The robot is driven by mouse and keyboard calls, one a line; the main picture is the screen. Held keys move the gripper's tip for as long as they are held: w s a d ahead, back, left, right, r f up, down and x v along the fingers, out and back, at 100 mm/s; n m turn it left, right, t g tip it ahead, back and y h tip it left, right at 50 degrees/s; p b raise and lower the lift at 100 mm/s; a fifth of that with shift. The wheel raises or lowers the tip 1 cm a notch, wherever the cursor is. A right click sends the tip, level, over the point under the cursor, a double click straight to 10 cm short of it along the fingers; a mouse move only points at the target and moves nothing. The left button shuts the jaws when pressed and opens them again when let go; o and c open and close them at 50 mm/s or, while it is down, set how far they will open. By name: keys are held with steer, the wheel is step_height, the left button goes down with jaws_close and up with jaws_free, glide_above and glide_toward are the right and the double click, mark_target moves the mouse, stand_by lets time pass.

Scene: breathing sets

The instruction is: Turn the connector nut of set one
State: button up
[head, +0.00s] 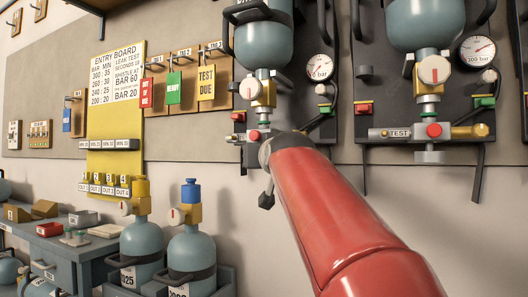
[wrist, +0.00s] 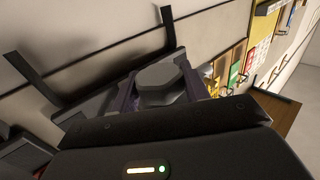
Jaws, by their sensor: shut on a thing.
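In the wrist view, the two dark fingers of my gripper (wrist: 159,88) stand on either side of a grey, flat-faced connector nut (wrist: 160,73) and are shut on it. In the head view, my red arm reaches up to the bottom of the left breathing set and hides its nut and most of my gripper. That set has a grey-green cylinder (head: 264,45) hung valve down, with a white knob (head: 252,88) and a red button (head: 254,136) below it. I cannot read a set number on it.
A second set with a gauge (head: 477,51) and a TEST-labelled fitting (head: 398,133) hangs to the right. A yellow entry board (head: 116,105) and hanging tags are to the left. Two cylinders (head: 192,258) stand below, near a bench (head: 60,250).

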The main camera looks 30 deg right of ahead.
steer(key=shift+f+n+y, duration=0.1)
steer(key=shift+n+y, duration=0.4)
steer(key=shift+y, duration=0.4)
steer(key=shift+n+t+y, duration=0.3)
steer(key=shift+n+y, duration=0.1)
steer(key=shift+y, duration=0.3)
steer(key=o, duration=1)
steer(key=s, duration=0.2)
steer(key=s+b, duration=0.1)
steer(key=s, duration=0.4)
steer(key=shift+s+a, duration=0.35)
steer(key=shift+a, duration=0.05)
